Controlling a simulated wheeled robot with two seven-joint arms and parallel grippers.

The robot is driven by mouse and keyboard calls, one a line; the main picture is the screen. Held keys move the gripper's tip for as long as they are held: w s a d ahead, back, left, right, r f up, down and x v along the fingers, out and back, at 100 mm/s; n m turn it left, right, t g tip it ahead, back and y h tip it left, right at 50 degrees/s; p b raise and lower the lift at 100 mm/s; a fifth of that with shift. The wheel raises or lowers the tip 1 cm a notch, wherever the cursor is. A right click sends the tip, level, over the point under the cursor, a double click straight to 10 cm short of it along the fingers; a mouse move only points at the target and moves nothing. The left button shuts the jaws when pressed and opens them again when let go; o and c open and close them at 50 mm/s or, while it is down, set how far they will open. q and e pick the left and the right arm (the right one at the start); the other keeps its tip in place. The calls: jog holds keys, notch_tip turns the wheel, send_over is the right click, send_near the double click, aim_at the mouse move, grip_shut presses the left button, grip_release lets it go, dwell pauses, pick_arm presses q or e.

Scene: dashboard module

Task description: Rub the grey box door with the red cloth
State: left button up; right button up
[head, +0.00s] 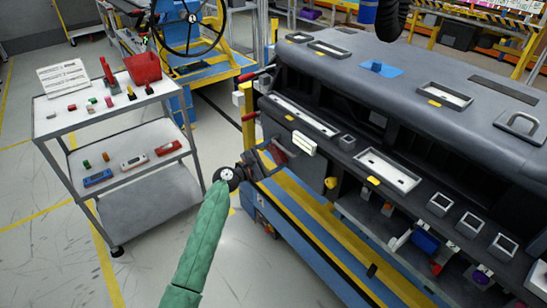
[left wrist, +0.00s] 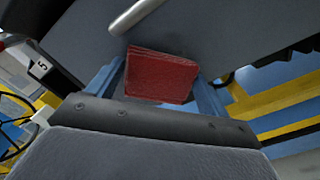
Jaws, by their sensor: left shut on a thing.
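The red cloth (left wrist: 160,77) is a folded, flat red block between the two blue fingers of my left gripper (left wrist: 155,90) in the left wrist view. The gripper is shut on it. Just beyond the cloth is a grey panel, apparently the grey box door (left wrist: 90,40), with a pale bar handle (left wrist: 135,15) close above the cloth. I cannot tell whether the cloth touches the panel. In the head view my left arm, in a green sleeve, reaches up towards the left end of the dashboard; the cloth is not clear there. My right gripper is not in view.
The long dark dashboard module (head: 420,85) stands on a blue and yellow frame at the right. A grey trolley (head: 130,185) with a red bin (head: 143,69) and small parts stands at the left. The floor between trolley and frame is free.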

pick_arm(q)
jog(key=shift+s+a, duration=0.1)
jog(key=shift+p+v, duration=0.4)
jog(key=shift+v, duration=2.4)
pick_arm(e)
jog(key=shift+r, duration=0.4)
pick_arm(q)
jog(key=shift+v, duration=1.5)
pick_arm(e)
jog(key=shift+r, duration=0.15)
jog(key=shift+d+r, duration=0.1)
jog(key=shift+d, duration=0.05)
pick_arm(q)
jog(key=shift+x, duration=3.45)
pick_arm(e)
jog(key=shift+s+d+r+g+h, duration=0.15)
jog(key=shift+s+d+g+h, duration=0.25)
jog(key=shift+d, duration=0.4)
